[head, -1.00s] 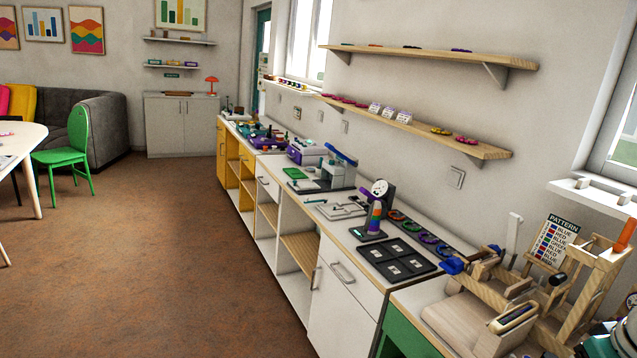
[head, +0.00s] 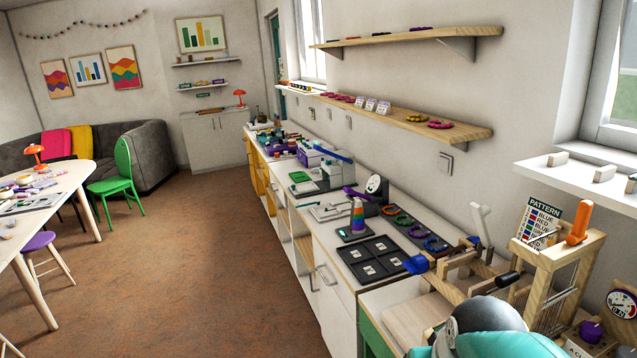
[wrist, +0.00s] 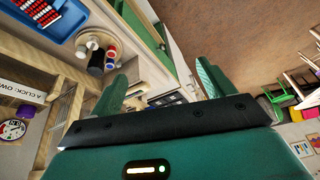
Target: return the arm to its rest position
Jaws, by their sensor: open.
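My gripper (wrist: 162,72) shows in the wrist view as two green fingers spread wide apart, with nothing held between them. The wrist view looks past the fingers at the counter side on the left and the brown floor on the right, and the scene appears strongly tilted. In the head view, a teal and grey part of my arm shows at the bottom right, in front of the wooden loom (head: 565,265). The gripper's fingers are not seen in the head view.
A long counter (head: 375,300) runs along the wall, with a black tray (head: 372,262) and bead boards on it. Two wall shelves (head: 410,118) hang above. A table (head: 65,190) and green chair (head: 122,175) stand left. The floor (head: 220,270) between is clear.

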